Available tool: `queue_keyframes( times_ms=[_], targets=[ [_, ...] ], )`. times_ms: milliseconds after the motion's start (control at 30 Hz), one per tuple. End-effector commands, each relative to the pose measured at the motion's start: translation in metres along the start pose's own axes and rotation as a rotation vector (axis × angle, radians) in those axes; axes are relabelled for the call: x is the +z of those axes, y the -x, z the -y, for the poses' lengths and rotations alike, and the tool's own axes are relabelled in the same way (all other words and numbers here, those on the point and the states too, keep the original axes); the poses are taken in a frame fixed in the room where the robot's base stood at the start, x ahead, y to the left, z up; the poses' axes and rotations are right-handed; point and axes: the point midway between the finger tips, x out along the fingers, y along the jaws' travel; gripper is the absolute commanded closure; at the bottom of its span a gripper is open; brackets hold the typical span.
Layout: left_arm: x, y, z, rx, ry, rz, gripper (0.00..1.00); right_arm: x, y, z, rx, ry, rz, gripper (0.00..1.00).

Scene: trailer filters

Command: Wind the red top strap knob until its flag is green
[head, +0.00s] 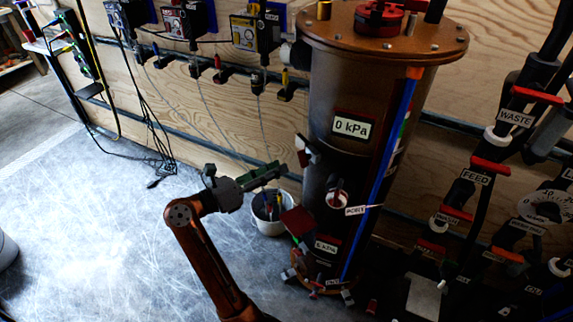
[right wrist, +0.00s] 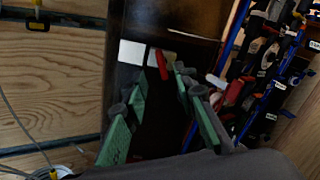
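The brown cylindrical tank (head: 350,95) stands right of centre in the head view. A small white and dark red piece (head: 305,151) sticks out of its left side and may be the top strap knob with its flag. In the right wrist view, a red piece (right wrist: 161,65) beside white plates (right wrist: 132,53) shows on the dark tank, beyond the fingertips. My right gripper (head: 272,172), with green fingers, is left of the tank and a little below that piece. In the wrist view its fingers are apart with nothing between them. No green flag is clear. My left gripper is not in view.
A white bucket (head: 270,226) with tools stands on the floor below the gripper. A dark red square plate (head: 298,220) juts from the tank lower down. Black pipes with red-handled valves (head: 490,165) crowd the right. Floor at left is mostly clear.

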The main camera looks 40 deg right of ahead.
Motion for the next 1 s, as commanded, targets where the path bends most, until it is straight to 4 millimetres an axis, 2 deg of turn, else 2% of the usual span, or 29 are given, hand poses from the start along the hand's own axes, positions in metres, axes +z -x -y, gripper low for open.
queue_keyframes(
  times_ms=[133, 400, 600, 933, 1000],
  targets=[
    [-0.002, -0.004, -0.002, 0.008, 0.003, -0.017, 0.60, -0.004, -0.009, -0.001, 0.005, -0.015, -0.026, 0.74],
    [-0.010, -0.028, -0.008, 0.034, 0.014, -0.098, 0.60, -0.005, -0.052, -0.001, 0.001, -0.013, -0.022, 0.74],
    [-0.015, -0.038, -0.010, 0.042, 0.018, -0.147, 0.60, -0.004, -0.073, -0.001, 0.003, -0.013, -0.021, 0.74],
    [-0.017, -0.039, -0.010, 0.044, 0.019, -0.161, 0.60, -0.003, -0.077, 0.001, 0.004, -0.012, -0.020, 0.74],
    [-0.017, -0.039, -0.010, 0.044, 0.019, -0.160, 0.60, -0.003, -0.077, 0.001, 0.004, -0.012, -0.020, 0.77]
  ],
)
